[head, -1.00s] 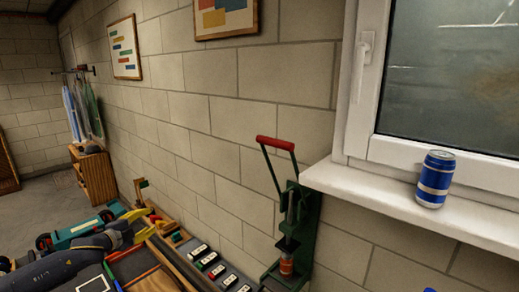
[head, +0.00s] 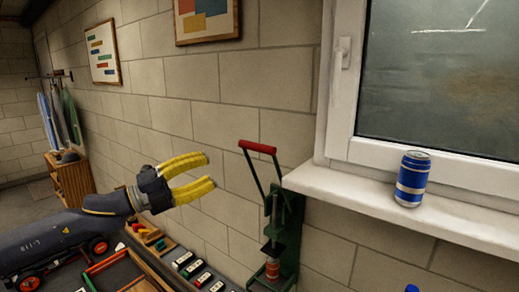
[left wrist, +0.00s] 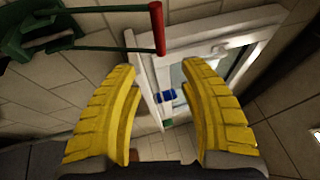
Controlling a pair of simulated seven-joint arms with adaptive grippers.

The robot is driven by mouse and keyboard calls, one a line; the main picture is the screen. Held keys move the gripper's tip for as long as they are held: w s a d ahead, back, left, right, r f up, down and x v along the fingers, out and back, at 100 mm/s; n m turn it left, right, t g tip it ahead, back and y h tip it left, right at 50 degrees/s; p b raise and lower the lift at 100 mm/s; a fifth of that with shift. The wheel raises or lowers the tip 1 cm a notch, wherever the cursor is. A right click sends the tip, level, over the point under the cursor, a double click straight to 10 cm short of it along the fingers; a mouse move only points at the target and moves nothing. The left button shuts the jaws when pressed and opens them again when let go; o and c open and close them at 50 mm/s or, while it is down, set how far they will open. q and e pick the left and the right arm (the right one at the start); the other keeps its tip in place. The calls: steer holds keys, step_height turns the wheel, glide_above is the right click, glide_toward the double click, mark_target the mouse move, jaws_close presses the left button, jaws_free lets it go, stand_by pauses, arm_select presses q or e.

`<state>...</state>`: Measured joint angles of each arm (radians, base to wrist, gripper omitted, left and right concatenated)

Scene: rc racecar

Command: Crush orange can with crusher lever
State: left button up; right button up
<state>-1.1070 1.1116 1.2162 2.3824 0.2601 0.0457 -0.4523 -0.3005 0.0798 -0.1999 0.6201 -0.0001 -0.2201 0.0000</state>
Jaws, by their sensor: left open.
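The green can crusher (head: 284,226) stands against the wall below the window sill. Its lever, with a red handle (head: 257,147), is raised; the handle also shows in the left wrist view (left wrist: 157,28). The orange can (head: 272,268) stands upright in the crusher under its press. My left gripper (head: 211,172), with yellow fingers, is open and empty, to the left of the red handle and apart from it. In the left wrist view its fingers (left wrist: 158,62) are spread, with the handle beyond them near the top. My right gripper is not in view.
A blue can (head: 412,180) stands on the white window sill (head: 390,207) at right. A wooden-edged tray (head: 125,271) lies near my left arm. Framed pictures hang on the wall.

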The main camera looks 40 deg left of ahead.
mark_target(256, 149)
arm_select(q)
steer(key=shift+x, duration=7.65)
steer(key=shift+w+d, duration=0.1)
steer(key=shift+w, duration=0.3)
steer(key=shift+c, duration=0.2)
jaws_close()
